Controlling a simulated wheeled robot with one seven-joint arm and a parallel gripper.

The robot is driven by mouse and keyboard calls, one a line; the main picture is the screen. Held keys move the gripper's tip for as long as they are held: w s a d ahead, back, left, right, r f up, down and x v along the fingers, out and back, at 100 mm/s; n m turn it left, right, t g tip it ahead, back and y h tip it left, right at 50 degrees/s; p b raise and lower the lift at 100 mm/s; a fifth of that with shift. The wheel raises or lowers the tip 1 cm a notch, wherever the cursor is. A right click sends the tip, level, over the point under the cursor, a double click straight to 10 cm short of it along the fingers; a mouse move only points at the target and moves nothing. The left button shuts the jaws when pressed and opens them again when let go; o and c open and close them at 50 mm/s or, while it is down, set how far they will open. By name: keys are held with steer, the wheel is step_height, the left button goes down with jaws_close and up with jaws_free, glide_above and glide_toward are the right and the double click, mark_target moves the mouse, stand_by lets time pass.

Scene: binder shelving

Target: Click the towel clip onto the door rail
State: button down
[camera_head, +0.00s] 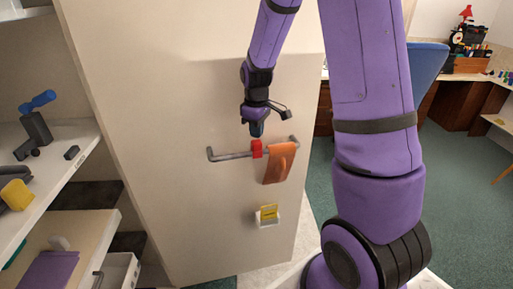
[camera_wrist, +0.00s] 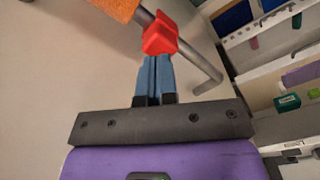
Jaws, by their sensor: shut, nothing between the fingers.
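The red towel clip (camera_head: 257,149) sits at the grey door rail (camera_head: 228,156), left of the orange towel (camera_head: 277,167) that hangs over the rail. In the wrist view the clip (camera_wrist: 160,36) is against the rail (camera_wrist: 206,66), with the towel (camera_wrist: 115,8) at the top left. My gripper (camera_head: 257,130) is just above the clip in the head view. In the wrist view the blue fingers of my gripper (camera_wrist: 154,60) are together and empty, their tips at or very near the clip. Whether they touch it, and whether the clip is fully seated, I cannot tell.
A yellow item in a white holder (camera_head: 267,215) is on the door (camera_head: 150,120) below the rail. An open shelf (camera_head: 75,165) with several objects stands at the left. My arm covers part of the right side. A desk and blue chair (camera_head: 428,68) are behind.

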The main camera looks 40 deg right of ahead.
mark_target(256, 141)
steer(key=shift+f, duration=0.95)
stand_by(0.6)
steer(key=shift+r, duration=0.1)
steer(key=shift+r, duration=2.9)
steer(key=s+a+r+m+t, duration=0.1)
steer(key=s+a+r, duration=0.2)
steer(key=s+r, duration=0.3)
steer(key=s+a+r+m+t, duration=0.2)
steer(key=s+a+r, duration=0.25)
steer(key=r, duration=0.35)
steer(key=s+a+r+m+t, duration=0.1)
steer(key=s+r, duration=0.1)
steer(key=s, duration=0.5)
steer(key=s+a+r+m+t, duration=0.1)
steer(key=s+a+r+m, duration=0.1)
steer(key=s, duration=0.6)
steer(key=shift+r, duration=0.15)
steer(key=shift+a, duration=0.1)
